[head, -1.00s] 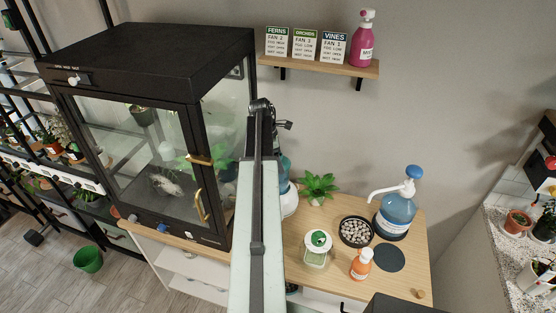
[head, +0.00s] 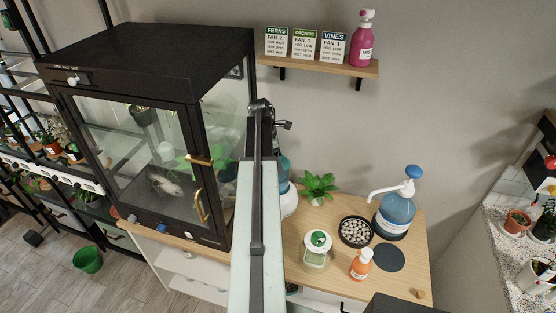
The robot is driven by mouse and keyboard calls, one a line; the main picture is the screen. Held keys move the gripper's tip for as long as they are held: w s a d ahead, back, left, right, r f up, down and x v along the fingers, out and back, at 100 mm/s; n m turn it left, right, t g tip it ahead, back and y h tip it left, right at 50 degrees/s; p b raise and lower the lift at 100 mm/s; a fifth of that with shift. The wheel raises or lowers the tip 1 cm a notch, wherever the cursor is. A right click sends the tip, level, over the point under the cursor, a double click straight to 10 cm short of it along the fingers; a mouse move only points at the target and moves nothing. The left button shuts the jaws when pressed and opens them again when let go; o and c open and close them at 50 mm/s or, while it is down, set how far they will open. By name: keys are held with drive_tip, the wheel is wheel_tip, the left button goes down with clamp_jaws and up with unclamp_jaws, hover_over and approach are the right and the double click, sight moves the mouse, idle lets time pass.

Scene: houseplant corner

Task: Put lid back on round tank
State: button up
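A blue translucent tank (head: 285,172) with a white base (head: 289,203) stands on the wooden top, partly hidden behind my arm; its top is hidden. A clear container (head: 315,259) has a white round cap with a green centre (head: 318,240) on top. I cannot tell for sure which of these is the round tank, nor pick out a separate loose lid. My arm rises through the middle of the head view. Its dark far end (head: 268,112) is above and in front of the blue tank. The fingertips are not clear, so their opening and any held thing cannot be told.
On the wooden top (head: 412,281) are a fern (head: 319,187), a bowl of pebbles (head: 355,231), a pump-topped water jug (head: 397,212), an orange bottle (head: 361,265) and a dark round mat (head: 390,258). A black glass cabinet (head: 150,50) stands left. A shelf (head: 320,64) hangs above.

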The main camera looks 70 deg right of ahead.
drive_tip(key=shift+f, duration=0.1)
idle(0.7)
drive_tip(key=o, duration=1.2)
drive_tip(key=shift+c, duration=0.2)
wheel_tip(320, 180, up, 7)
drive_tip(key=p, duration=0.7)
clamp_jaws()
